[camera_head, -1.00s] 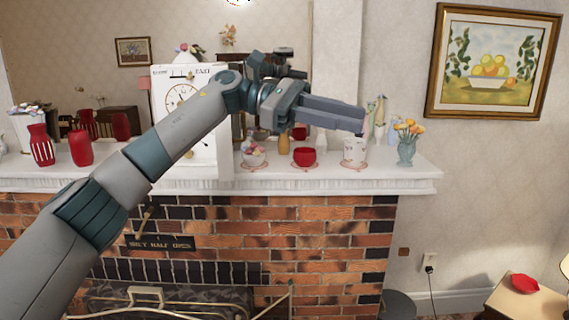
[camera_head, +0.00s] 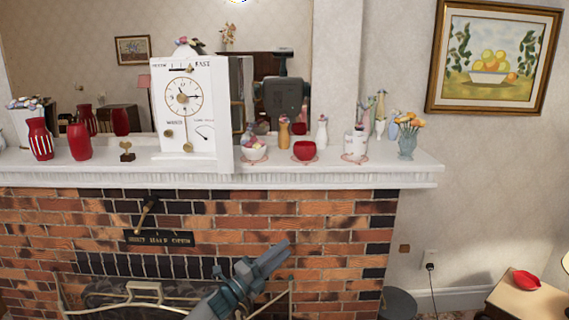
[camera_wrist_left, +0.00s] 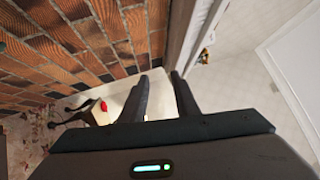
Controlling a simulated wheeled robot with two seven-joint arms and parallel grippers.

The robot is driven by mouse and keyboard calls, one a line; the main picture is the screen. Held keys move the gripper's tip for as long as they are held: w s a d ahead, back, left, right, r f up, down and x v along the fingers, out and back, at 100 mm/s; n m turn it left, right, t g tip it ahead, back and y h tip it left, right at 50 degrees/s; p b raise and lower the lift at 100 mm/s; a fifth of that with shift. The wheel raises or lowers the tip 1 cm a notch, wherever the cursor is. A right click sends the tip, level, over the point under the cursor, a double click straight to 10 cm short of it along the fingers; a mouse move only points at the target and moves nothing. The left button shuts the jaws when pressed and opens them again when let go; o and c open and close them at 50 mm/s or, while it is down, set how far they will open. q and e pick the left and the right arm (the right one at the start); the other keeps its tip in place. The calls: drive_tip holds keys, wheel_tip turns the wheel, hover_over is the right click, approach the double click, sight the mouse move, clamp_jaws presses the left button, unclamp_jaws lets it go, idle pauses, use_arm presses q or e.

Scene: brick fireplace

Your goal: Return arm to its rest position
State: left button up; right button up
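My left arm comes in at the bottom of the head view. Its left gripper (camera_head: 276,257) is in front of the brick fireplace, below the mantel and apart from it. In the left wrist view the two dark fingers of the left gripper (camera_wrist_left: 160,78) stand apart with nothing between them. My right gripper does not show in either view.
The white mantel (camera_head: 330,178) carries red vases, a white clock (camera_head: 190,105), a red bowl (camera_head: 305,151), a white cup (camera_head: 355,146) and a flower vase (camera_head: 407,142). A fireplace guard (camera_head: 145,290) stands low in front. A small table (camera_head: 530,300) is at right.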

use_arm(q)
drive_tip(key=s+a+f+n+y, duration=0.3)
drive_tip(key=s+a+f+n, duration=0.15)
drive_tip(key=f, duration=0.85)
drive_tip(key=s+a+f+n+y+b, duration=0.1)
drive_tip(key=s+a+f+n+y, duration=0.4)
drive_tip(key=f, duration=0.8)
drive_tip(key=s+a+f+n+y, duration=0.25)
drive_tip(key=s+f+n, duration=0.3)
drive_tip(key=f, duration=0.75)
drive_tip(key=s+a+f+n+g+y, duration=0.1)
drive_tip(key=s+a+f+n+g, duration=0.15)
drive_tip(key=s+f, duration=0.8)
drive_tip(key=s+a+f+n+g+y, duration=0.2)
drive_tip(key=s+a+f+g, duration=0.15)
drive_tip(key=s+f, duration=0.65)
drive_tip(key=s+a+f+n+g, duration=0.2)
drive_tip(key=s+f, duration=0.2)
drive_tip(key=s, duration=1)
drive_tip(key=s+a+f+n+g+y+b, duration=0.1)
drive_tip(key=s+a+f+n+g, duration=0.1)
drive_tip(key=s, duration=1.2)
drive_tip(key=s+a+f+n+g+y, duration=0.1)
drive_tip(key=s+f, duration=0.4)
drive_tip(key=s, duration=1)
drive_tip(key=shift+a+f+n+g+b, duration=0.35)
drive_tip(key=shift+a+n+g, duration=0.45)
drive_tip(key=shift+g, duration=0.2)
drive_tip(key=shift+d, duration=0.1)
drive_tip(key=shift+r, duration=0.1)
